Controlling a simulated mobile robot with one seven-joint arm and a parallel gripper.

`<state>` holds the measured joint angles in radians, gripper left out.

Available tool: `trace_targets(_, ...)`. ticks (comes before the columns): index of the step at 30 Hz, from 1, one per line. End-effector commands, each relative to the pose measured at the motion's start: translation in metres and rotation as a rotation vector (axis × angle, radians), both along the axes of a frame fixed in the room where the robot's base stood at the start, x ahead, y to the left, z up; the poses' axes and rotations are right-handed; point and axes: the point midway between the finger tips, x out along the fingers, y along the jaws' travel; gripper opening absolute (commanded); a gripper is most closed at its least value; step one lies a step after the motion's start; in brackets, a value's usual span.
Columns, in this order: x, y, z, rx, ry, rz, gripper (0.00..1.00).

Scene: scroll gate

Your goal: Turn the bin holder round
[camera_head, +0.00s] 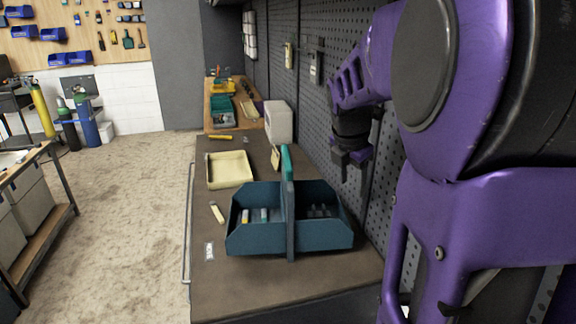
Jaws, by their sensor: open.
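The bin holder (268,240) is a dark teal double bin with an upright centre divider and a lighter green grip (287,163) on top. It stands on the brown workbench (240,290) near its front end. Its left bin holds a few small items, one with a yellow part, and its right bin holds dark items. My gripper (350,172) hangs from my purple arm, behind and to the right of the holder, near the pegboard. It is open and seems empty, apart from the holder.
A pale yellow tray (230,169) lies behind the holder, with a white box (279,122) farther back. A small pale object (217,213) and a white label (209,251) lie left of the holder. The grey pegboard (315,110) closes the right side.

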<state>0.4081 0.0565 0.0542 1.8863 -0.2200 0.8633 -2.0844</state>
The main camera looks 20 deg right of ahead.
Motion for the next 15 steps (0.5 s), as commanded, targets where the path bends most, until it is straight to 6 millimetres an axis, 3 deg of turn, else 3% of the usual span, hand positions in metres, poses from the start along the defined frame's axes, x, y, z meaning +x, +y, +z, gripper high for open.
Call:
trace_targets(6, 0.026, 0.023, 0.044, 0.164, -0.159, -0.456, 0.53)
trace_targets(15, 0.05, 0.062, 0.103, 0.421, -0.335, -1.09, 0.53)
